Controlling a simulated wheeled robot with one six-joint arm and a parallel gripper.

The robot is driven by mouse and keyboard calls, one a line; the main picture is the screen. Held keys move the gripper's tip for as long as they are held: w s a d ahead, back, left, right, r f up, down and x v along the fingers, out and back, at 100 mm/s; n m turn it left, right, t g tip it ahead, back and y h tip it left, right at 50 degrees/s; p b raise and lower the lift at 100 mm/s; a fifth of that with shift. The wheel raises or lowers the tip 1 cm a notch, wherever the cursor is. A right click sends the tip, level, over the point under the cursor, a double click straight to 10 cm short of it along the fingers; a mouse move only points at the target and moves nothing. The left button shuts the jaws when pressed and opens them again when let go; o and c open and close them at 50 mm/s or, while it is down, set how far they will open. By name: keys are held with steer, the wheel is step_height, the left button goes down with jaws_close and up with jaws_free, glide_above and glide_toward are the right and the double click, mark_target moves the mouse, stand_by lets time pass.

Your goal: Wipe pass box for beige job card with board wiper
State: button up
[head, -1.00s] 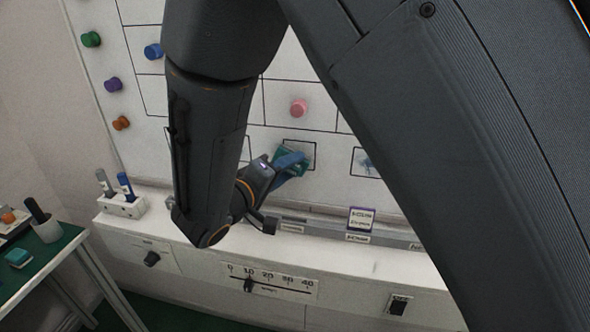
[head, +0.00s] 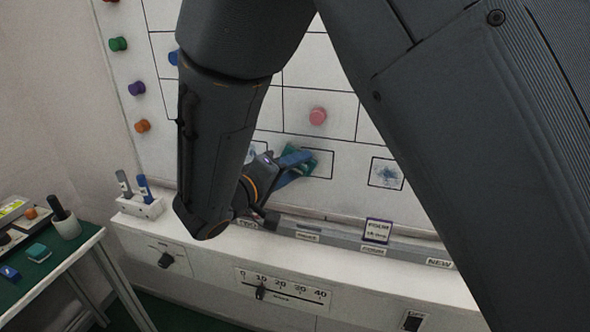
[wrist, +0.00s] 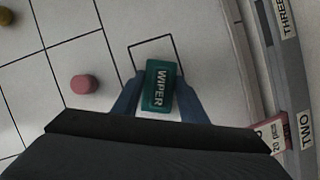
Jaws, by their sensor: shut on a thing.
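My gripper (head: 293,163) is shut on the teal board wiper (wrist: 158,86), whose label WIPER shows in the wrist view between my two blue fingers. The wiper is at the whiteboard, over the lower left part of a black-outlined box (head: 327,164). The visible part of that box (wrist: 150,52) looks white in the wrist view; the rest is under the wiper and fingers. I cannot tell firm contact. Another box (head: 387,173) to the right holds a blue scribble. A box (head: 258,148) to the left, partly behind my arm, shows some blue. I cannot make out a beige job card.
A grey ledge (head: 345,238) with labels runs below the boxes and holds a purple-edged card (head: 378,231). A pink magnet (head: 318,116) sits above the wiper. Pens stand in a white holder (head: 141,206). A green table (head: 52,262) is at lower left.

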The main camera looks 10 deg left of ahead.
mark_target(314, 166)
steer(key=shift+d+b, duration=0.45)
steer(key=shift+d, duration=1.2)
steer(key=shift+s+d+b, duration=0.2)
steer(key=shift+d+b, duration=0.15)
steer(key=shift+d, duration=1)
steer(key=shift+s+d+b, duration=0.2)
steer(key=shift+d+b, duration=0.15)
steer(key=shift+d, duration=1)
steer(key=shift+w+f+b, duration=0.1)
steer(key=shift+b, duration=0.25)
steer(key=shift+a, duration=0.1)
steer(key=shift+w+a+r+b, duration=0.15)
steer(key=shift+a+b, duration=0.1)
steer(key=shift+a, duration=0.55)
steer(key=shift+w+a+r+b, duration=0.15)
steer(key=shift+a+b, duration=0.1)
steer(key=shift+a, duration=0.55)
steer(key=shift+c, duration=0.4)
steer(key=shift+a+f+b, duration=0.2)
steer(key=shift+a+b, duration=0.45)
steer(key=shift+a, duration=2.2)
